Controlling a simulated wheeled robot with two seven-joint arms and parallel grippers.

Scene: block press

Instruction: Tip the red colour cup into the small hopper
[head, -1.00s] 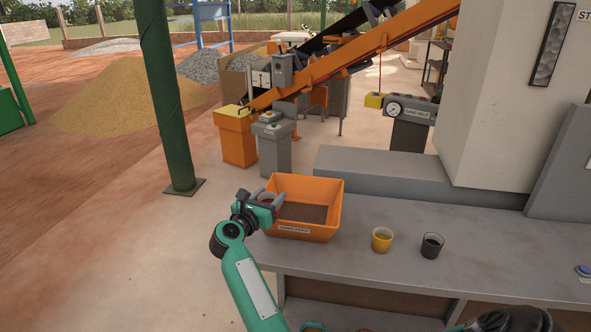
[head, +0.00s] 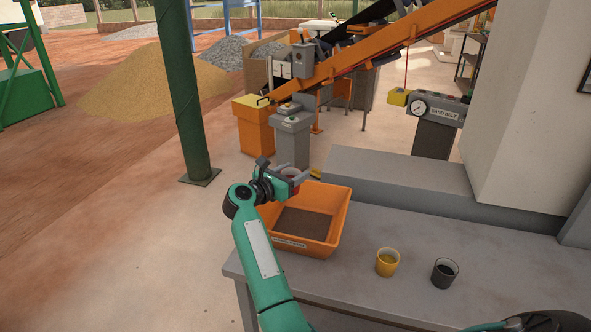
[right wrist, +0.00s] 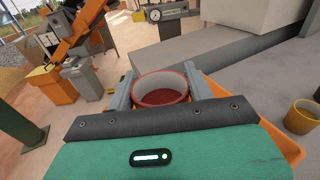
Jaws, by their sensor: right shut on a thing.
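In the head view the cup (head: 292,174) looks roughly upright, at the back left corner of an orange open bin (head: 335,232), which seems to be the small hopper. The bin has brown material on its floor and a label too small to read on its front. My right gripper (head: 285,178) partly hides the cup there. My left gripper is not in view.
A yellow cup (head: 387,262) and a black cup (head: 445,272) stand on the grey bench (head: 480,250), right of the bin. A grey ledge (head: 400,185) runs behind. A green post (head: 186,100) and an orange conveyor (head: 380,48) stand beyond the bench.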

